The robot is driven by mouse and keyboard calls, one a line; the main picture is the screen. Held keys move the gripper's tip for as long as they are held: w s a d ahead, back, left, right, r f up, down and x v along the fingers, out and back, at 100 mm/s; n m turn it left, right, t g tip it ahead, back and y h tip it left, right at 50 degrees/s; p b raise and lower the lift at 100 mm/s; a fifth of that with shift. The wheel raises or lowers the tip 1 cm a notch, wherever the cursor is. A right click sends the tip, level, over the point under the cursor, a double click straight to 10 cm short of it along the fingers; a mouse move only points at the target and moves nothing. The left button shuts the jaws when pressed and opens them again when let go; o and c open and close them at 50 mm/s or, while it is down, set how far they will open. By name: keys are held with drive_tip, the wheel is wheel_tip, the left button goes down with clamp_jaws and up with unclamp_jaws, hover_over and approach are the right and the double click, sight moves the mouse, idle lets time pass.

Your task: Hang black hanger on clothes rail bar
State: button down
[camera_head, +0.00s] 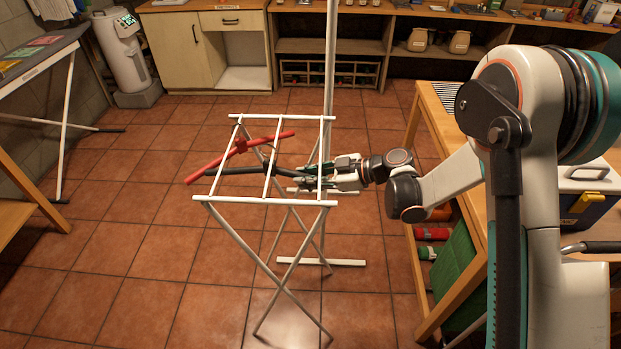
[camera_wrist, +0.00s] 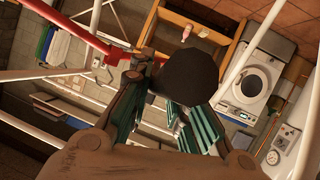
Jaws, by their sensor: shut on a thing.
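The black hanger (camera_head: 236,171) shows in the head view as a dark bar among the top bars of a white clothes rail (camera_head: 262,201). My gripper (camera_head: 303,173) is at the right side of the rail's top, shut on the right end of the black hanger. I cannot tell whether the hanger touches a bar. In the wrist view a large dark rounded end, likely the black hanger (camera_wrist: 190,78), sits by the green finger pads of my gripper (camera_wrist: 160,118) and hides what lies behind. Its hook cannot be made out clearly.
A red hanger (camera_head: 215,165) lies slanted across the rail's top, close to the black one; its red bar also shows in the wrist view (camera_wrist: 80,38). A tall white pole (camera_head: 330,75) stands behind the rail. A wooden workbench (camera_head: 432,115) is at right.

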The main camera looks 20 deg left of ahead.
sight(294, 176)
drive_tip(key=shift+s+a, duration=0.15)
drive_tip(key=shift+a, duration=0.7)
drive_tip(key=shift+s+a, duration=0.15)
drive_tip(key=shift+a, duration=0.75)
drive_tip(key=shift+a+r, duration=0.1)
